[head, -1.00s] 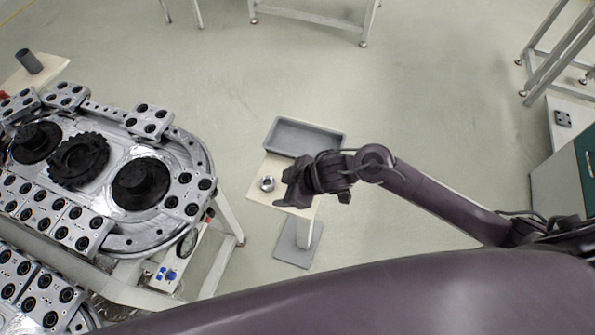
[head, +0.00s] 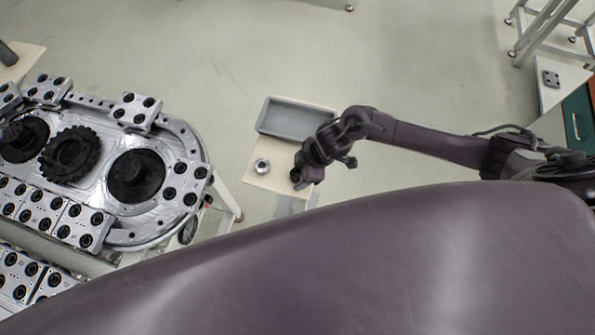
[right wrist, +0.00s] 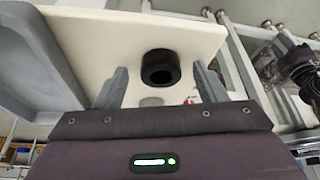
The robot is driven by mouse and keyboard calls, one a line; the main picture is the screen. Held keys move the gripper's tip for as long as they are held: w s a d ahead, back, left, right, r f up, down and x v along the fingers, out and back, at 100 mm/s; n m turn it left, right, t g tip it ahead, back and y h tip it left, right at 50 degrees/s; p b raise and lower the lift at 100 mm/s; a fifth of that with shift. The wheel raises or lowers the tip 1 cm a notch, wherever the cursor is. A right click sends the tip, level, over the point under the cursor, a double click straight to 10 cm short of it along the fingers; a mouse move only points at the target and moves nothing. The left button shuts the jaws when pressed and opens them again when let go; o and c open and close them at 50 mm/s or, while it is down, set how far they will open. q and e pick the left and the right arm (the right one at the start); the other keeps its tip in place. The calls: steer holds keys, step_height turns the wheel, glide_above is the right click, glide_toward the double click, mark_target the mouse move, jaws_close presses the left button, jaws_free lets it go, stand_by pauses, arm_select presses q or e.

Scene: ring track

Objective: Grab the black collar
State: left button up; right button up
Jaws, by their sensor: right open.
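The black collar (right wrist: 160,68), a short dark ring with a round hole, sits on the cream table top (right wrist: 205,38) in the right wrist view. My right gripper (right wrist: 159,78) is open, with one finger on each side of the collar in that view. I see clear gaps between fingers and collar, and no grip on it. In the head view my right gripper (head: 301,178) points down over the small table (head: 262,182); there I cannot separate the collar from the dark gripper. My left gripper is not in view.
The ring track (head: 205,165) with metal carriers stands to the left. Open floor lies behind.

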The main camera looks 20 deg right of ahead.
steer(key=c, duration=1.1)
steer(key=shift+c, duration=0.4)
steer(key=shift+r, duration=0.1)
